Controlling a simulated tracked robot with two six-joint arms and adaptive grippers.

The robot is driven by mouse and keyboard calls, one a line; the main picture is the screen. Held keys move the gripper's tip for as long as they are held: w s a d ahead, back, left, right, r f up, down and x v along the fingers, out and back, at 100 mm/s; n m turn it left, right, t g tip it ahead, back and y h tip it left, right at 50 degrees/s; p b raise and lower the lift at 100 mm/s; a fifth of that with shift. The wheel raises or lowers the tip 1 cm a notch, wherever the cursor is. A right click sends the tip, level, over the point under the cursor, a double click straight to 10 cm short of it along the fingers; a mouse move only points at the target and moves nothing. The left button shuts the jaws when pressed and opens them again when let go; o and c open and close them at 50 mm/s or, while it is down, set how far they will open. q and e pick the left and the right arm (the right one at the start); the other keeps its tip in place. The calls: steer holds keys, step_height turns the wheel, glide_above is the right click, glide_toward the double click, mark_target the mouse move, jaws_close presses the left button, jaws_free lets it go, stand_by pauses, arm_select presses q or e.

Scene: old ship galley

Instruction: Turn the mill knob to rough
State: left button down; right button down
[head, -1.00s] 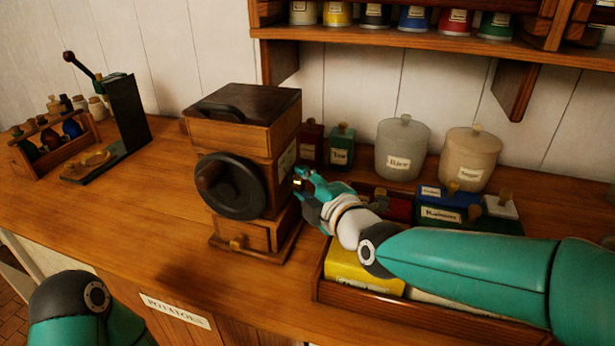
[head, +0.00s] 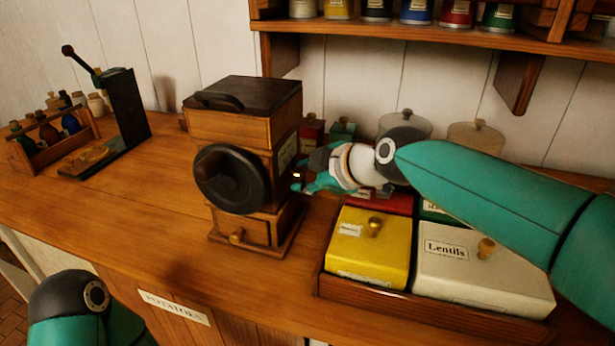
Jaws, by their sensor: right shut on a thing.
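The mill (head: 240,130) is a wooden box with a dark lid, a black wheel (head: 231,180) on its front and a small drawer (head: 245,233) below. A pale label is on its right side. My right gripper (head: 300,178) is at the mill's right side, shut on the mill knob. The fingers hide nearly all of the knob, with only a small bright glint between them, so its setting cannot be read. My left gripper is out of view; only part of my left arm shows at the lower left.
A tray (head: 365,292) with a yellow box (head: 368,248) and a white Lentils box (head: 483,270) stands under my right arm. Jars (head: 478,137) and small tins stand behind. A bottle rack (head: 55,140) and a dark lever press (head: 122,110) are at left. The counter between is clear.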

steer(key=m+g+p, duration=0.2)
steer(key=g+p, duration=0.2)
steer(key=p, duration=0.2)
steer(key=shift+y, duration=0.4)
steer(key=shift+f+m+g+p, duration=0.15)
steer(key=shift+m+g+p, duration=0.3)
steer(key=shift+p, duration=0.2)
steer(key=shift+f, duration=0.1)
steer(key=c, duration=0.8)
jaws_free()
steer(key=shift+d+r, duration=0.1)
steer(key=shift+r, duration=0.15)
